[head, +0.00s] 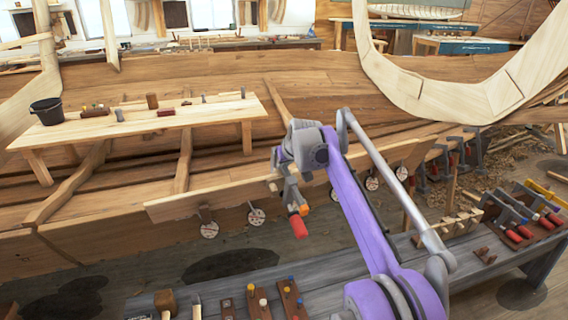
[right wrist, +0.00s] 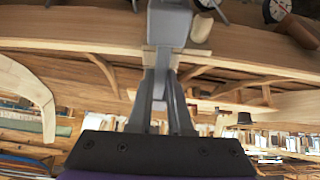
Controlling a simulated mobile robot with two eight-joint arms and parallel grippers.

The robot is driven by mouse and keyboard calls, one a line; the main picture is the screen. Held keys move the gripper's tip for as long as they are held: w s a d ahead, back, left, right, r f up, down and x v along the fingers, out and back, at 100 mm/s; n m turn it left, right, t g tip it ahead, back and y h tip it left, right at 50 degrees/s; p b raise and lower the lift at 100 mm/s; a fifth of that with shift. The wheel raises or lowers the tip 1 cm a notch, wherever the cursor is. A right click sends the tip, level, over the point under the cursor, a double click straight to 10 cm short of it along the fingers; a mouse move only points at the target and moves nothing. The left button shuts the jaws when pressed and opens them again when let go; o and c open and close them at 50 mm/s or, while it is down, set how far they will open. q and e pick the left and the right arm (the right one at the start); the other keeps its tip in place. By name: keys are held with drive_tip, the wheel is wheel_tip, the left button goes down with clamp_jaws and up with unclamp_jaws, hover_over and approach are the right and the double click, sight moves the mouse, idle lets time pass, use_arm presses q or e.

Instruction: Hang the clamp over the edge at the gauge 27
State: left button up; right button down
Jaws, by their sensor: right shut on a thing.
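My right gripper (head: 284,168) is shut on the clamp (head: 292,194), a grey metal body with a red handle hanging downward. In the head view the clamp overlaps the upper edge of the pale plank (head: 232,197) on the hull; I cannot tell if it touches. In the right wrist view the grey clamp (right wrist: 169,24) is between my gripper's fingers (right wrist: 165,95). My left gripper is out of view.
A grey bench (head: 320,285) in front holds wooden blocks with coloured pegs and several more red-handled clamps (head: 522,218). Other clamps (head: 462,148) stand near the hull at right. A plank table (head: 185,118) with a black bucket (head: 47,111) is behind the pale plank.

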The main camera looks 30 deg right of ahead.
drive_tip(key=shift+w+f, duration=0.15)
drive_tip(key=shift+f, duration=0.15)
idle(0.5)
idle(0.5)
drive_tip(key=c, duration=0.8)
unclamp_jaws()
drive_tip(key=shift+o, duration=0.2)
drive_tip(key=shift+f, duration=0.1)
